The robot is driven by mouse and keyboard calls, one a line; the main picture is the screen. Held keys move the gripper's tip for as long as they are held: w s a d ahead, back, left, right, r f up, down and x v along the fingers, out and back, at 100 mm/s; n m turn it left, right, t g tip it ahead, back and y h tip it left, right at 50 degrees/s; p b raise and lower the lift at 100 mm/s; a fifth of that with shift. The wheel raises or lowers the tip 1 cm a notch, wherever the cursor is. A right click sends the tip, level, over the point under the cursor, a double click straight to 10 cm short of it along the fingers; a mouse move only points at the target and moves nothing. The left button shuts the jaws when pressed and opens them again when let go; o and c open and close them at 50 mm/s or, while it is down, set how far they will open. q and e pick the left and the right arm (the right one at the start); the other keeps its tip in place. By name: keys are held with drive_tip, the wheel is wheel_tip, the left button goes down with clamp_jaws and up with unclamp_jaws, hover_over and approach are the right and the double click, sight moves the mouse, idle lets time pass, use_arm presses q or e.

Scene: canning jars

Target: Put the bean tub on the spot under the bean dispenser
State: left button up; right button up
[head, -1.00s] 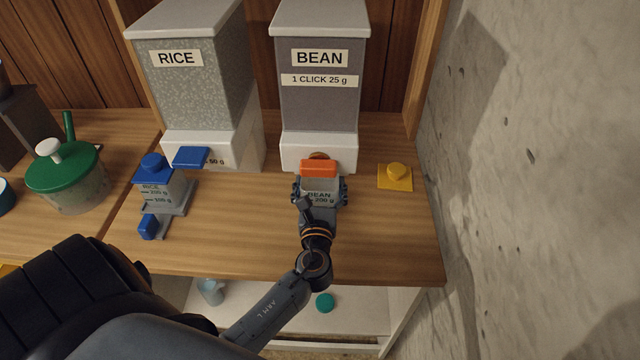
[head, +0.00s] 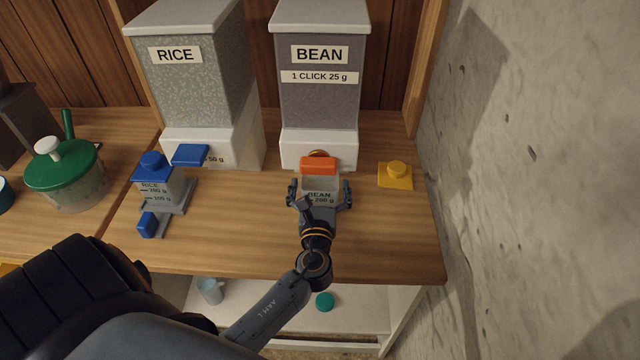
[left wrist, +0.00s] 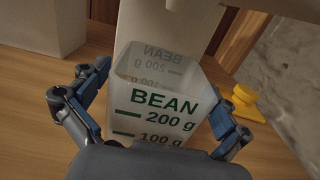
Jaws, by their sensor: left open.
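The bean tub (head: 321,188) is a clear tub with green BEAN and gram marks. It stands upright on the counter just in front of the bean dispenser (head: 319,105), below its orange lever (head: 318,166). The tub's base and the spot beneath it are hidden. My left gripper (head: 320,190) is open, with one finger on each side of the tub. In the left wrist view the tub (left wrist: 160,105) looks empty, and gaps show beside the fingers. My right gripper is not in view.
A yellow piece with a knob (head: 395,174) lies right of the bean tub, near the concrete wall (head: 530,200). The front counter (head: 220,240) is clear.

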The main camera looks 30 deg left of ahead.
use_arm(q)
drive_tip(key=v, duration=1.2)
drive_tip(key=shift+d+f, duration=0.1)
